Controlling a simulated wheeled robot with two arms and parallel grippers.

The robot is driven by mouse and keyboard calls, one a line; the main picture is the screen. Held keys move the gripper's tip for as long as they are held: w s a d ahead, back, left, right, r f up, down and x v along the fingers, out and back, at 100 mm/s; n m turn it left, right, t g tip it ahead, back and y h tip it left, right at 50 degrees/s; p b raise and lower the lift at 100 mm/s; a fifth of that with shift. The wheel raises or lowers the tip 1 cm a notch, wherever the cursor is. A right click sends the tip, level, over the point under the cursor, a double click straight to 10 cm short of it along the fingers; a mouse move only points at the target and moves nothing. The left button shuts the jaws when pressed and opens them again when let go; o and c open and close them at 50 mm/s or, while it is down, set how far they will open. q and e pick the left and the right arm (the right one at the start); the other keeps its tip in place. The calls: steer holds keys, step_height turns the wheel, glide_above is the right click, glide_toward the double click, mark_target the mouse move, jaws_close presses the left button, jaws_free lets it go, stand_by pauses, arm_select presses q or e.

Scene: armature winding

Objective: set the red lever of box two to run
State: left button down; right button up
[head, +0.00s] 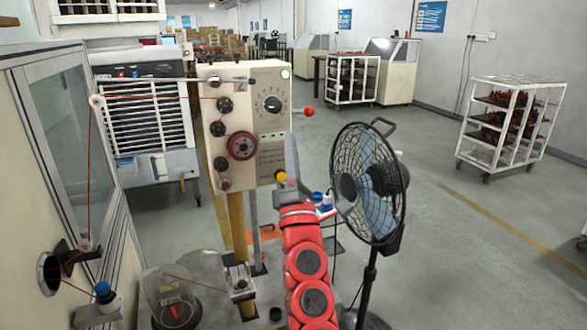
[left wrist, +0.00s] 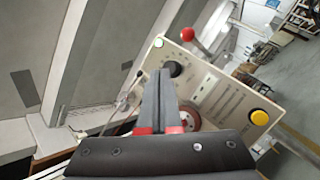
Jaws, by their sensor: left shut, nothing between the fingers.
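A cream control box (head: 243,110) stands on a yellow post, with a lit green lamp (head: 286,73), a black dial (head: 272,104) and a yellow button (head: 281,176). Its red lever (head: 308,112) sticks out of the right side, about level, ending in a red ball. In the left wrist view the red ball (left wrist: 187,33) is beyond and right of the fingertips. My left gripper (head: 291,142) is shut and empty, below and left of the ball in the head view, apart from it. It also shows in the left wrist view (left wrist: 160,72).
A black standing fan (head: 367,185) is close on the right of my arm. A red wire runs over pulleys to a spool (head: 242,146) on the box front. A glass dome (head: 172,297) stands at lower left. Open floor lies beyond the fan, with white racks (head: 508,125) farther off.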

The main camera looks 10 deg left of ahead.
arm_select(q)
steer(key=s, duration=0.1)
steer(key=s+d, duration=0.1)
steer(key=s+b, duration=0.1)
steer(key=shift+s+d, duration=0.35)
steer(key=shift+s, duration=0.05)
